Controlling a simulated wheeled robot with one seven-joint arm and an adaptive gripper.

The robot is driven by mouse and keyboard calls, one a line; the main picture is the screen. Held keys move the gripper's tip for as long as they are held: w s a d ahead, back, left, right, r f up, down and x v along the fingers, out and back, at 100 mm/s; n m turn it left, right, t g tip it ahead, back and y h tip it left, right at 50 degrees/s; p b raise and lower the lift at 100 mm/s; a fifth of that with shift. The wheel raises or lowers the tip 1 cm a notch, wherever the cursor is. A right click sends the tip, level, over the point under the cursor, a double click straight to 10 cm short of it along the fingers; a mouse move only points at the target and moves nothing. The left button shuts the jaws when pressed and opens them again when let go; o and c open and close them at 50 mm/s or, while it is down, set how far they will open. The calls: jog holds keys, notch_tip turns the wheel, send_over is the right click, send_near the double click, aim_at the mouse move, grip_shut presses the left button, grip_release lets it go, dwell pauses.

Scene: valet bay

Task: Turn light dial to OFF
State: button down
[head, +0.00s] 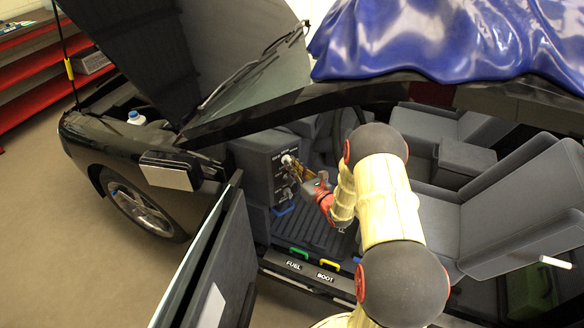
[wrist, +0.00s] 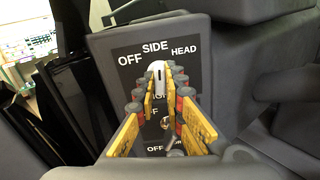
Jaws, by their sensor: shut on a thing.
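The light dial (wrist: 158,72) is a white knob on a dark panel (wrist: 124,72) marked OFF, SIDE and HEAD from left to right. In the wrist view the knob stands roughly upright below the word SIDE; its exact pointing is hard to tell. My gripper (wrist: 159,82) has its yellow fingers on either side of the knob and is shut on it. In the head view the dial (head: 287,158) shows white at the tips of my gripper (head: 291,165), on the dashboard side panel. The fingers hide part of the panel below.
More controls and a lower OFF label sit under the dial, partly covered by my fingers. The open car door (head: 205,255) stands left of my arm. Green FUEL (head: 299,252) and yellow BOOT (head: 329,263) handles are on the sill. The grey seat (head: 490,215) is at right.

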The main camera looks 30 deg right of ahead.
jog(key=n+b, duration=0.2)
jog(key=n, duration=0.3)
jog(key=shift+f+n, duration=0.15)
jog(key=shift+n, duration=0.15)
jog(key=n+b, duration=0.2)
jog(key=n, duration=0.2)
jog(key=shift+n+b, duration=0.3)
jog(key=shift+n, duration=0.1)
jog(key=c, duration=1.9)
grip_release()
jog(key=s, duration=0.8)
jog(key=s+d, duration=0.1)
jog(key=s, duration=0.3)
